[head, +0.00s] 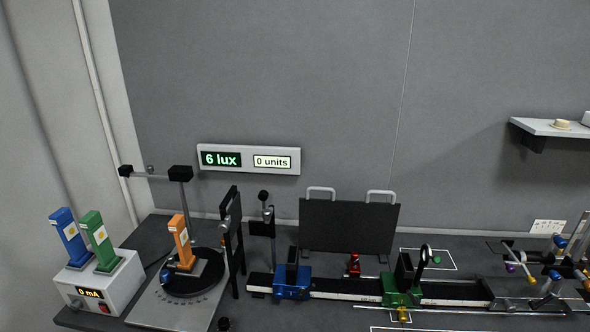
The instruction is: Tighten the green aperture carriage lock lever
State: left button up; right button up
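The green aperture carriage (392,297) sits on the dark optical rail (345,289), right of centre in the head view. A black upright plate and a black ring (424,258) stand on it. A yellow knob (403,314) is at its front, by a thin silver rod (375,307) running sideways. I cannot tell which of these parts is the lock lever, or whether it is tight. Neither my left nor my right gripper is in view.
A blue carriage (292,284) is on the same rail to the left. A black panel (348,226) with two handles stands behind. A turntable (192,277) with an orange block is at left. Rods with coloured knobs (553,270) crowd the right. A display (248,159) reads 6 lux, 0 units.

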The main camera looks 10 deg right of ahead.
aim_at(415, 300)
jog(key=z, duration=1.3)
jog(key=i+l+u, duration=0.15)
jog(key=l, duration=0.25)
jog(key=k, duration=0.05)
